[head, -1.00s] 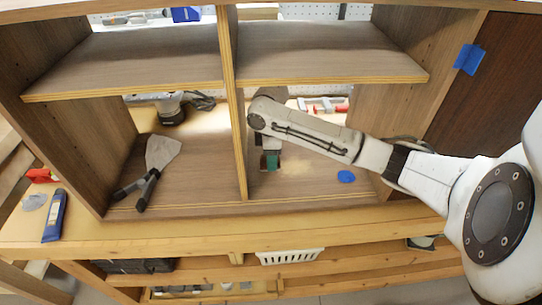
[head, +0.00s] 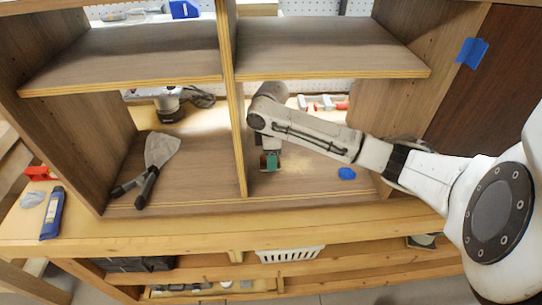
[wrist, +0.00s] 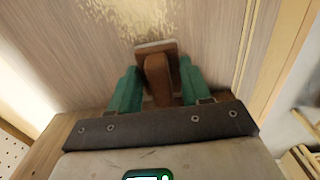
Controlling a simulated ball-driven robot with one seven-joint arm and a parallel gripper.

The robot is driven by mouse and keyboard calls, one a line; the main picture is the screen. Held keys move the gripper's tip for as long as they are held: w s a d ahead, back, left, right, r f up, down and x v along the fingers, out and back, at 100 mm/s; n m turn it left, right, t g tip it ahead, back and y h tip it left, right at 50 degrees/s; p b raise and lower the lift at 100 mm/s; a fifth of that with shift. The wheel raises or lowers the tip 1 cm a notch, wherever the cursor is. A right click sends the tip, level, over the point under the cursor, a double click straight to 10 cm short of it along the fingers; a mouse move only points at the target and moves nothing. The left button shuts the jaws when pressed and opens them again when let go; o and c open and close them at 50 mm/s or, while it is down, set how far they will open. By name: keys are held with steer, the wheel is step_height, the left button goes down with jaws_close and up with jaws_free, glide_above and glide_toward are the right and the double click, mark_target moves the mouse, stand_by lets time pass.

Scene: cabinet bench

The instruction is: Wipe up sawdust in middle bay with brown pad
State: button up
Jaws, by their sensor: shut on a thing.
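My gripper (wrist: 155,88), with green fingers, is shut on the brown handle of the brown pad (wrist: 157,47), which has a pale edge at its far side. In the head view the pad (head: 263,160) and green fingertips are inside the lower bay right of the upright divider, low over its floor. Pale sawdust (wrist: 130,18) lies on the wood floor just beyond the pad in the wrist view. In the head view the sawdust (head: 300,165) is faint and partly hidden by my arm. I cannot tell whether the pad touches the floor.
The upright divider (head: 237,130) stands close left of my gripper, and a shelf (head: 325,52) is above. A blue object (head: 346,173) lies on the bay floor to the right. Red clamps (head: 325,104) are behind.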

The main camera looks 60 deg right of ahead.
steer(key=shift+f+b, duration=0.35)
steer(key=shift+f, duration=0.5)
